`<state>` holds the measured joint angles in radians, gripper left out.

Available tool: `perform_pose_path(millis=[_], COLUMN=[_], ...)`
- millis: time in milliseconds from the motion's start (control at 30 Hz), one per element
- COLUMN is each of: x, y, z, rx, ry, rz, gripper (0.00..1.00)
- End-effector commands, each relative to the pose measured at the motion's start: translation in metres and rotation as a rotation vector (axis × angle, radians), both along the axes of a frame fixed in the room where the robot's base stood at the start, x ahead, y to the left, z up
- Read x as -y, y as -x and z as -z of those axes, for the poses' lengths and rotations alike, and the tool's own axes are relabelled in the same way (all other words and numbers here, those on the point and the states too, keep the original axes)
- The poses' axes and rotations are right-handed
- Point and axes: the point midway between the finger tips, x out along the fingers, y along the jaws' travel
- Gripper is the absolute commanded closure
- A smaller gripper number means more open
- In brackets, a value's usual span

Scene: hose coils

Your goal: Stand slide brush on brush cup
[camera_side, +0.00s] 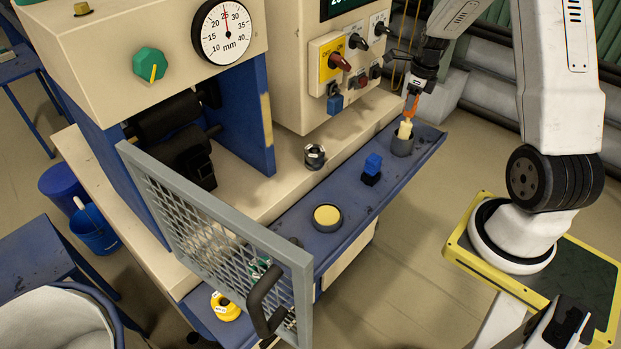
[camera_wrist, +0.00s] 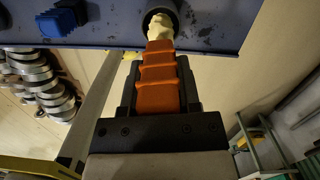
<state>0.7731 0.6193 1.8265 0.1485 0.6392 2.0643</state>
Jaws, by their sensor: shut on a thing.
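The slide brush (camera_wrist: 158,85) has a ridged orange handle and cream bristles. In the side view the brush (camera_side: 405,130) hangs bristles down at the right end of the blue shelf. The dark grey brush cup (camera_side: 402,147) stands on that shelf under it. My gripper (camera_side: 413,97) is shut on the orange handle, above the cup. In the wrist view the bristle end overlaps the opening of the cup (camera_wrist: 173,8). The lower tip of the bristles seems to be inside the cup; whether it touches the bottom is hidden.
A blue block-like part (camera_side: 372,168) stands on the blue shelf (camera_side: 345,200), left of the cup. A round yellow-topped pot (camera_side: 327,217) and a metal nut-like part (camera_side: 315,155) are farther left. The control box (camera_side: 300,70) rises behind. A mesh guard (camera_side: 210,225) stands at the left.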

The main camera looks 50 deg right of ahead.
Motion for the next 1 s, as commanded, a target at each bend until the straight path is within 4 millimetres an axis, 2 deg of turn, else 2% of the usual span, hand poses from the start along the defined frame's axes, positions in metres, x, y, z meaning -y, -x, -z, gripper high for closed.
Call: perform_pose_path(millis=[500,1000], x=[0.0,0.0], y=[0.0,0.0], z=[0.031,0.033], rx=[0.0,0.0], ry=[-0.001,0.0], rz=[0.001,0.001], gripper=[1.0,1.0])
